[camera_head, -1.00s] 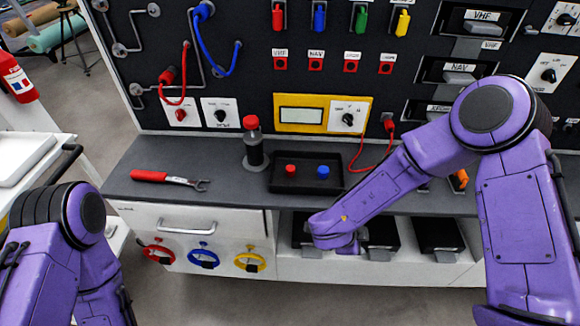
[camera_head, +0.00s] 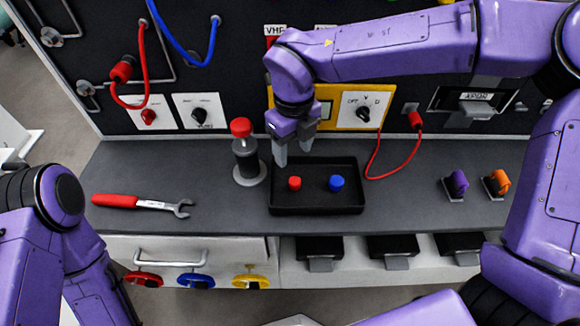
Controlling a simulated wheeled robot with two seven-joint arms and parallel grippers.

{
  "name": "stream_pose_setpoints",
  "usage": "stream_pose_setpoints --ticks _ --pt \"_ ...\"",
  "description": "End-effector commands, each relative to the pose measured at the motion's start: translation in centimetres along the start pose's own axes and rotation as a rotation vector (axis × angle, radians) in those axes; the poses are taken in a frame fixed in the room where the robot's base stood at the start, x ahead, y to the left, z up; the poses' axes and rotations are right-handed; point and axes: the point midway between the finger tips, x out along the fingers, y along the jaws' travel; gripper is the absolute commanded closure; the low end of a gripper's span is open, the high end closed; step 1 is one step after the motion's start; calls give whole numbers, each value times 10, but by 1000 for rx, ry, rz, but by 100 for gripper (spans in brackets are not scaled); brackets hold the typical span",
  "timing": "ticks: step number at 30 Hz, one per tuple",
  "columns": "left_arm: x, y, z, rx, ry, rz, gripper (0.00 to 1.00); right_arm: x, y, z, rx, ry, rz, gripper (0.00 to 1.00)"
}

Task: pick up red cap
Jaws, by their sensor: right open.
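A small red cap (camera_head: 294,183) stands in the left part of a black tray (camera_head: 316,210) on the grey worktop. A larger red top (camera_head: 241,127) sits on a dark bottle-like cylinder (camera_head: 246,158) left of the tray. My right gripper (camera_head: 293,156) points down over the tray's back left part, just behind and above the small red cap. Its fingers are apart with nothing between them, and they do not appear to touch the cap. My left arm shows at the lower left, but its gripper is out of view.
A blue cap (camera_head: 337,183) stands in the tray right of the red one. A red-handled wrench (camera_head: 143,203) lies at the left of the worktop. A red cable (camera_head: 376,160) hangs behind the tray's right side. Purple (camera_head: 457,184) and orange (camera_head: 497,183) pieces stand at the right.

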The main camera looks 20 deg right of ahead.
Motion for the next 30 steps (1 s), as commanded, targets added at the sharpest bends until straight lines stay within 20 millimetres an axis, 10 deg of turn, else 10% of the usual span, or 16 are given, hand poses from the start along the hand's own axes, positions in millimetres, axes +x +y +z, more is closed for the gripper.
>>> stream_pose_setpoints --ticks 18,26,30 --pt "0 0 0 0 -1 -1 25 98 -6 -5 10 4 0 41" --pt "0 0 0 0 -1 -1 25 104 -5 -4 9 1 0 41" --pt "0 0 0 0 -1 -1 25 104 -5 -4 9 2 0 84"
